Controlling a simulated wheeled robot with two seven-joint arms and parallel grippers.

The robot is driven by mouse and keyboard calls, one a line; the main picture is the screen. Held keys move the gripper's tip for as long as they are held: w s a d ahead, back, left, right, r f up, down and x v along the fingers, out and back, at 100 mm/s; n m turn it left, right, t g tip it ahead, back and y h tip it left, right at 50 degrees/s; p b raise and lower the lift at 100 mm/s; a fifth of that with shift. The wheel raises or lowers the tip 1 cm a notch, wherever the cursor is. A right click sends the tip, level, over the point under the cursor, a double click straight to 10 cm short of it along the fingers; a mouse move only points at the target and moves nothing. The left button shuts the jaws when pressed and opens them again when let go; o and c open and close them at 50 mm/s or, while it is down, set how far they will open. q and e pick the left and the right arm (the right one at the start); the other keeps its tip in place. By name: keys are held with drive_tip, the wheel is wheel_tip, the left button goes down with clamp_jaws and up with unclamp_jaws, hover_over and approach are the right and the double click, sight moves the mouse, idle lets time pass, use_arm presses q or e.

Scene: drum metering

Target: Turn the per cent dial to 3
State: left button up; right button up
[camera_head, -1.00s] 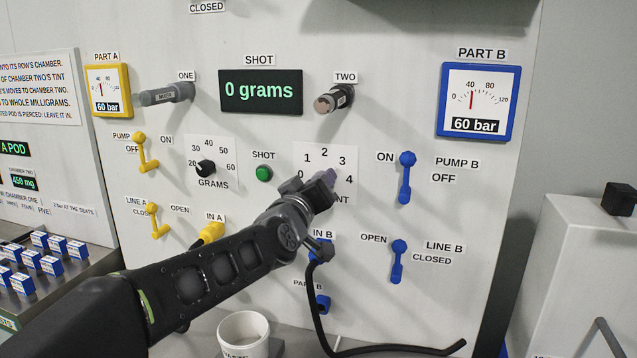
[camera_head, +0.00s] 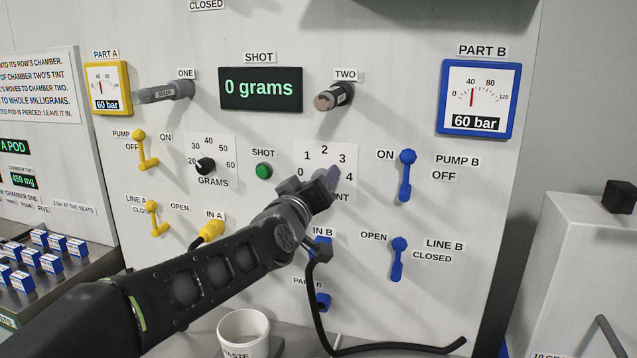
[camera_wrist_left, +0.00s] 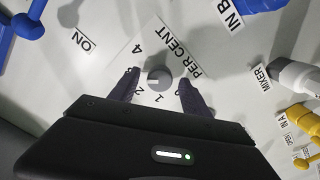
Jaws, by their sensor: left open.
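The per cent dial's white plate (camera_head: 314,158), numbered 0 to 4, is on the upright panel in the head view. My left gripper (camera_head: 332,178) is in front of its lower right part and hides the knob there. In the left wrist view the round grey knob (camera_wrist_left: 159,78) shows between the two dark fingers of my left gripper (camera_wrist_left: 160,84). The fingers are open, one on each side, with gaps visible. The knob has a pale mark on its left side, but I cannot tell which number it reads. The 3 is partly covered by a finger. My right gripper is out of view.
The grams dial (camera_head: 205,166) and green shot button (camera_head: 264,171) are left of the per cent dial. The blue pump B lever (camera_head: 405,176) is to its right. The IN B fitting and a black hose (camera_head: 318,310) are below.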

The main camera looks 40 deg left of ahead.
use_arm(q)
drive_tip(key=b+v, duration=0.1)
drive_tip(key=v, duration=0.6)
idle(0.5)
